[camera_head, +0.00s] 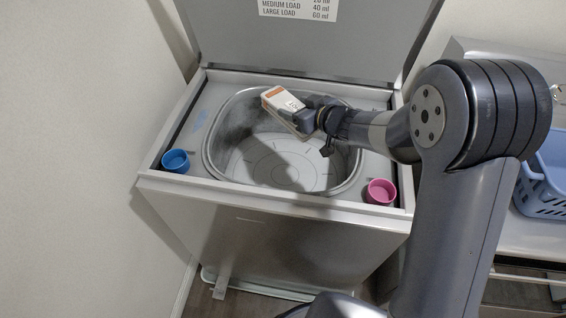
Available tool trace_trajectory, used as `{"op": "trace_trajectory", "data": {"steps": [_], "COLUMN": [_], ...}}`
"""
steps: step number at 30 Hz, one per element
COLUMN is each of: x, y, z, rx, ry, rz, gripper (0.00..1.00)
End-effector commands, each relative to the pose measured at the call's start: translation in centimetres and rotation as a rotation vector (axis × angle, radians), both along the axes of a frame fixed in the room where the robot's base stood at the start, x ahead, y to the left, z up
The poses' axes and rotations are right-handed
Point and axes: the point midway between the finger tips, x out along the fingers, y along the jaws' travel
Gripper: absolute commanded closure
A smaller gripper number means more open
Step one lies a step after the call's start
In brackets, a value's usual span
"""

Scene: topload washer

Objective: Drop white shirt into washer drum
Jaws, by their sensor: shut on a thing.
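The washer drum (235,165) is an open metal tub in the top of a grey washer (270,245), with its lid (300,40) raised. My gripper (300,122) is over the back right part of the drum opening. It is shut on a small white box with an orange patch (281,100), held tilted. No white shirt is visible; the drum floor that shows looks bare, and part of the drum is hidden behind my gripper and arm.
A blue cup (175,161) sits at the washer top's left front and a pink cup (381,192) at its right front. A blue basket (545,180) stands on a surface at the right. A wall (80,150) is close on the left.

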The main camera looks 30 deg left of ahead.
Motion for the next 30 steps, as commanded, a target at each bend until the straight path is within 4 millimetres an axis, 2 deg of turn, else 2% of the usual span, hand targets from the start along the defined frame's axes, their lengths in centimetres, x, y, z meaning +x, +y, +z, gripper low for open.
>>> {"op": "trace_trajectory", "data": {"steps": [8, 21, 30], "x": [0.0, 0.0, 0.0], "y": [0.0, 0.0, 0.0], "z": [-1.4, -5.7, -6.0], "rx": [0.002, 0.001, 0.001], "ry": [-0.001, -0.002, -0.002], "rz": [0.0, 0.0, 0.0], "gripper": [0.65, 0.65, 0.65]}}
